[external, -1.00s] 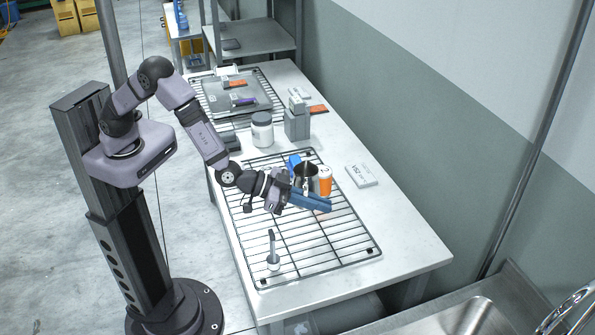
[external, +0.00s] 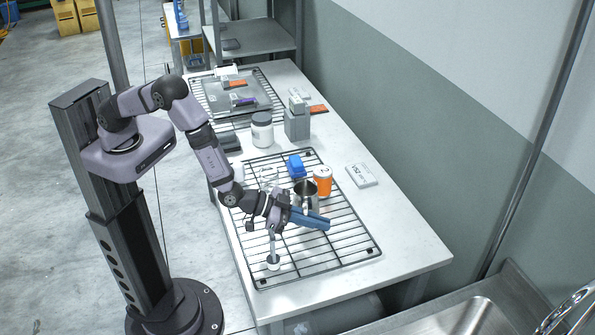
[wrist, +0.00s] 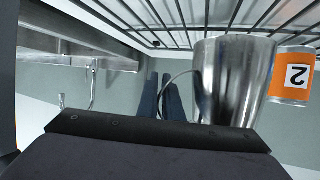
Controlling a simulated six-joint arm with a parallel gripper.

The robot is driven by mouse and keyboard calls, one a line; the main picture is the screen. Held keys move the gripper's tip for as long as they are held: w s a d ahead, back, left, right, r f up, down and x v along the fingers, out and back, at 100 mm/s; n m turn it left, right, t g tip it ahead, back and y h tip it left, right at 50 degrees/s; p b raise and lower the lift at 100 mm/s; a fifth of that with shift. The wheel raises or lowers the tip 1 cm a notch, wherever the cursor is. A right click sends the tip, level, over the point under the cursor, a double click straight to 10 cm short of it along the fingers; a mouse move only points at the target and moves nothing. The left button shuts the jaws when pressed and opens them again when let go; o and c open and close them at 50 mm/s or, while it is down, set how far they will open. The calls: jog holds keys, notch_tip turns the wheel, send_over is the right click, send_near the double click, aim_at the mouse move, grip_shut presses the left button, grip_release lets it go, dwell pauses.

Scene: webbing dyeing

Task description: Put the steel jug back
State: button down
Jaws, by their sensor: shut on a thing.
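The steel jug (external: 300,187) is over the wire rack (external: 352,238), just left of and nearer than the orange-labelled container. My gripper (external: 324,221) is at its near side, with blue fingers pointing right. In the wrist view, the jug (wrist: 235,80) fills the middle right, upside down in the picture. Its thin handle runs to the blue fingers (wrist: 162,95), which are shut on it. The jug's base is close to the rack bars; I cannot tell whether it touches them. My fingers partly hide the lower jug in the external view.
The orange container marked 2 (external: 322,183) stands beside the jug. A blue object (external: 296,166) sits behind it. A white label block (external: 361,175) lies right of the rack. The near-right rack is clear.

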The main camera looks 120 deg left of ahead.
jog(key=shift+f+p, duration=0.4)
jog(key=shift+f, duration=1.1)
jog(key=c, duration=1.9)
grip_release()
jog(key=shift+s, duration=0.1)
jog(key=b+v, duration=0.4)
jog(key=v, duration=0.7)
jog(key=shift+s+d+r, duration=0.2)
jog(key=shift+s+r, duration=0.05)
jog(key=shift+s, duration=0.05)
jog(key=shift+d, duration=0.1)
